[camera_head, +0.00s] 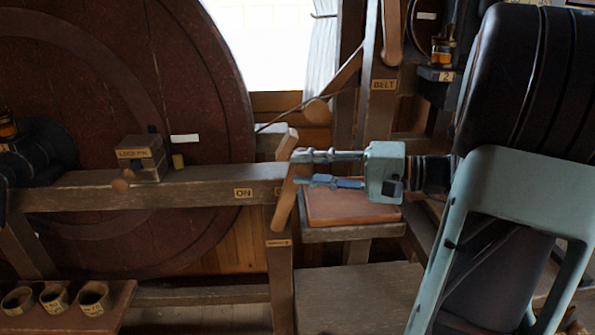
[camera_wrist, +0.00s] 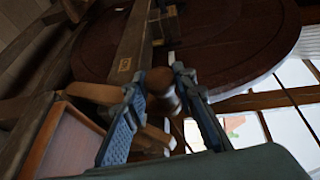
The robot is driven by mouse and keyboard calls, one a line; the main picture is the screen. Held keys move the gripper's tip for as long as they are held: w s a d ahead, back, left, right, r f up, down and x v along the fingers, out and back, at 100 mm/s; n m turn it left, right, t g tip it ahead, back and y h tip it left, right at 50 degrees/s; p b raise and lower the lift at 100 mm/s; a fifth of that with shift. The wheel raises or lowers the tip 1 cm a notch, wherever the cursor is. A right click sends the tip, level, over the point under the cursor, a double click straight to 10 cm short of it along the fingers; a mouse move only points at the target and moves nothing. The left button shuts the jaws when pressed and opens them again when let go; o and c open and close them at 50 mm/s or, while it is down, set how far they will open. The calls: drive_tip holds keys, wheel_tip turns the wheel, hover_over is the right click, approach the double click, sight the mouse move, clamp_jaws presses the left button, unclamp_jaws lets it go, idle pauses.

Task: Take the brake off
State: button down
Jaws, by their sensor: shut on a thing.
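The brake lever (camera_head: 284,208) is a light-brown wooden bar at the right end of the long beam. It leans, top to the right, beside a label reading "ON" (camera_head: 243,193). My gripper (camera_head: 296,169) reaches in from the right, its two blue-grey fingers at the lever's upper part. In the wrist view, a round-ended wooden handle (camera_wrist: 161,84) sits between the fingers (camera_wrist: 160,82), and the gripper is shut on it. The fingers hide part of the lever. A small label (camera_head: 278,243), too small to read surely, is on the post below.
A large dark-red wheel (camera_head: 215,110) stands behind the beam (camera_head: 205,190). A "LOCK PIN" block (camera_head: 141,155) sits on the beam. A reddish-topped stool (camera_head: 350,207) is below my gripper. A post labelled "BELT" (camera_head: 384,84) stands behind. Several cups (camera_head: 55,298) are at lower left.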

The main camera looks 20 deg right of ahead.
drive_tip(key=shift+s+d+f, duration=0.15)
drive_tip(key=shift+d+f, duration=0.2)
drive_tip(key=shift+f, duration=0.15)
drive_tip(key=c, duration=1.6)
unclamp_jaws()
drive_tip(key=shift+a, duration=0.1)
drive_tip(key=shift+r, duration=0.2)
